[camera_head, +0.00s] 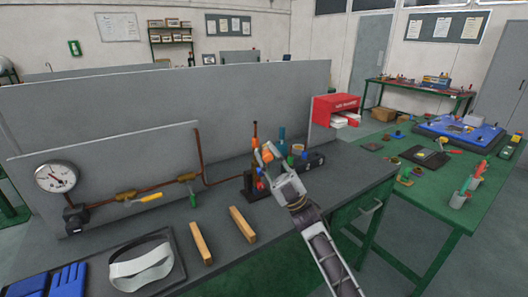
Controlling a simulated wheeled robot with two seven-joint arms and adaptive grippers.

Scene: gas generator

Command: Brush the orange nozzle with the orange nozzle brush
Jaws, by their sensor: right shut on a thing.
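My right gripper (267,154) is over the back part of the grey bench, its arm coming in from the lower right. It is shut on a small orange thing, which looks like the orange nozzle brush; the fingers hide most of it. An upright thing with an orange tip (255,130) stands just behind and left of the fingers. A dark stand (254,191) with small coloured parts is below the gripper, partly covered by it. I cannot tell which part is the orange nozzle, or whether the brush touches it. My left gripper is not in view.
Two wooden bars (242,224) lie on the bench (300,208) at the front. A pressure gauge (56,176) and copper pipe stand at the left, with goggles (141,264) and blue gloves (52,284) below. A grey partition (160,100) closes the back. A red box (335,108) stands at the right.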

